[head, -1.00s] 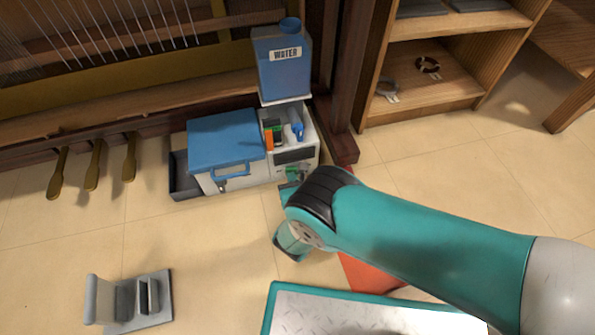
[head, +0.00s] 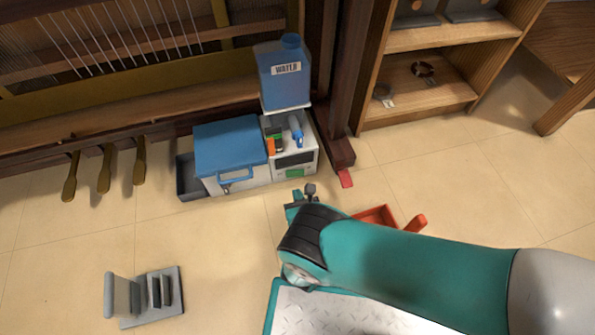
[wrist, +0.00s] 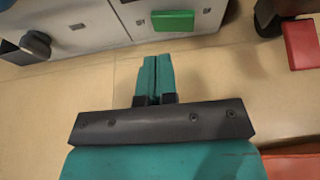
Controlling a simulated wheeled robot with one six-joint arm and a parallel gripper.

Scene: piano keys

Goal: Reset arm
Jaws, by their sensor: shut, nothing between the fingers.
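My gripper (wrist: 156,72) shows in the wrist view with its two teal fingers pressed together and nothing between them. It points over the tiled floor toward the white machine front with a green button (wrist: 173,20). In the head view my arm reaches in from the right, and my gripper (head: 297,197) is only partly visible beyond my dark wrist joint. It is in front of the white machine (head: 296,162) and apart from it.
A blue-lidded box (head: 230,147) and a blue water jug (head: 285,72) stand by the piano frame. A red tray (head: 376,215) lies behind my arm. A grey stand (head: 150,296) is on the floor at lower left. Open floor lies between.

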